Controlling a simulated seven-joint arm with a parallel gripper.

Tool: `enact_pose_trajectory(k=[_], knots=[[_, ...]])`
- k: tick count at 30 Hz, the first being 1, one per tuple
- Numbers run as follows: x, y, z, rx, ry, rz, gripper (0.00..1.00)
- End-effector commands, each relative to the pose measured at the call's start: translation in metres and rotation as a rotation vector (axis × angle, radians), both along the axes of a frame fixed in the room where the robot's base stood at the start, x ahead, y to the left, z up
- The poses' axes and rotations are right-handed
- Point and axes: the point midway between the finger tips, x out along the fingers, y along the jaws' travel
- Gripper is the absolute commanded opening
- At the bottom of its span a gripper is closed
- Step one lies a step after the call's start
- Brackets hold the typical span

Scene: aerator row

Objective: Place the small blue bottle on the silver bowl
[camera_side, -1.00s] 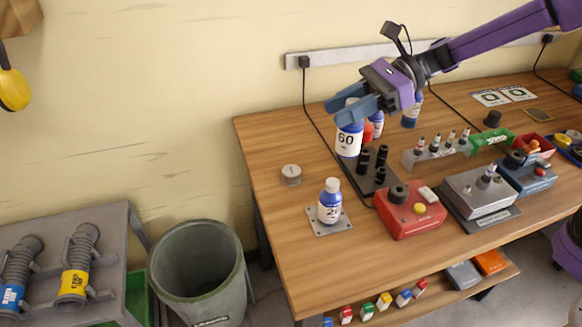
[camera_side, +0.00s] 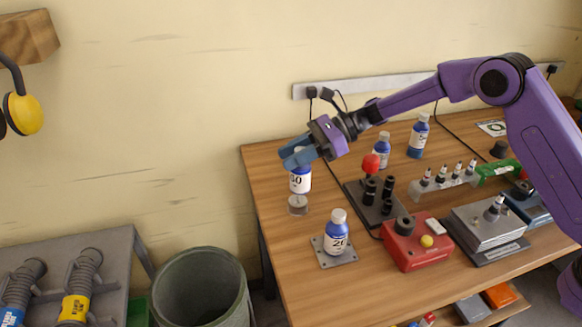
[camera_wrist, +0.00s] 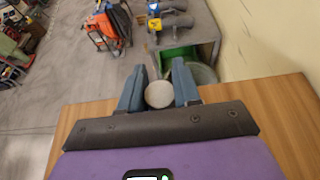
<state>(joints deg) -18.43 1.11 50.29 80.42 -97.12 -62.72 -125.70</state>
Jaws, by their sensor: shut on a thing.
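My gripper (camera_side: 297,156) is shut on a small blue bottle (camera_side: 300,180) with a white label, gripped near its top. The bottle looks upright, above or just behind a small silver round dish (camera_side: 298,206), which I take to be the silver bowl. In the picture the bottle's base is close to the dish's top; I cannot tell if they touch. In the wrist view the bottle's pale cap (camera_wrist: 159,95) sits between the two blue fingers (camera_wrist: 159,84); the dish is hidden there.
A blue bottle marked 20 (camera_side: 336,236) stands on a square metal plate (camera_side: 334,260) nearby. A black post rack (camera_side: 372,206), red box (camera_side: 410,246) and two more blue bottles (camera_side: 382,150) (camera_side: 418,138) are to the right. The table's left edge is close.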

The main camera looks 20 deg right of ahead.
Motion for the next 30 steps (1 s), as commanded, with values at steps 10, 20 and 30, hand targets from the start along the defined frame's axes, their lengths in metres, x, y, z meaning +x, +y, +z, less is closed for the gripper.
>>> enact_pose_trajectory(k=[10,20,30], knots=[[0.007,0.004,-0.025,0.0,0.003,-0.001,0.0],[0.007,0.004,-0.039,0.001,-0.001,-0.001,0.0],[0.007,0.004,-0.043,0.0,0.0,0.0,0.57]])
